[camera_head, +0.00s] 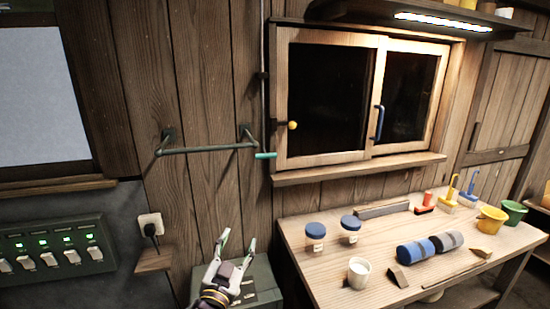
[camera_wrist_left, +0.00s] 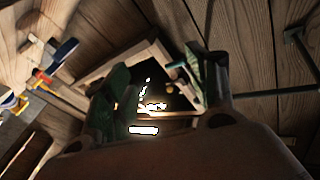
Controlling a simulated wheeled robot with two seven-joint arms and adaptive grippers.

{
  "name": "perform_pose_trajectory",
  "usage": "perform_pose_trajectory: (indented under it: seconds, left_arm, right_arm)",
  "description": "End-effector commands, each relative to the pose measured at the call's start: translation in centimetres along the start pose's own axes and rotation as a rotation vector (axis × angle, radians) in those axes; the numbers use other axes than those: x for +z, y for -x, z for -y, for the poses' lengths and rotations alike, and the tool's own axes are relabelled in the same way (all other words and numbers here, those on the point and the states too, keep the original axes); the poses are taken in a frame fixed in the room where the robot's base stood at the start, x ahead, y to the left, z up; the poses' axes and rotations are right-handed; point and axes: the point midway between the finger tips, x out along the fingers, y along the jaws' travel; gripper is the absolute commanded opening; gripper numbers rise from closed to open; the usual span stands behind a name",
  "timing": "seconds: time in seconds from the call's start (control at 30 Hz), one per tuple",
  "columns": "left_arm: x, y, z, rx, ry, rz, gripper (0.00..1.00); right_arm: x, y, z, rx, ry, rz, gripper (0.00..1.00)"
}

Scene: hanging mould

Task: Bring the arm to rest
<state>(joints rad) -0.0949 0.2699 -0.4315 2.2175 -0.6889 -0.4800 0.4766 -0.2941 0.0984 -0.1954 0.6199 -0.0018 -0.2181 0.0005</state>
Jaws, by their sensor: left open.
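My left gripper (camera_head: 238,240) shows at the lower middle of the head view, pointing up in front of the plank wall. Its two fingers are spread apart with nothing between them. It appears in front of a dark green cabinet (camera_head: 262,276), left of the workbench. In the left wrist view the two dark green fingers of the same gripper (camera_wrist_left: 163,82) stand apart, with the window (camera_wrist_left: 150,100) beyond them. My right gripper is in neither view.
A switch panel (camera_head: 55,250) and a plugged socket (camera_head: 151,225) are on the left.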

Motion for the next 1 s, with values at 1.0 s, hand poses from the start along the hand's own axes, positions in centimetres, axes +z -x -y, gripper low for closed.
perform_pose_trajectory:
  seconds: [1.0]
  left_arm:
    - [21.6, 22.1, 1.4, 0.062, 0.22, 1.141, 0.58]
  right_arm:
    - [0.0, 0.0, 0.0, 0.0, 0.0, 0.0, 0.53]
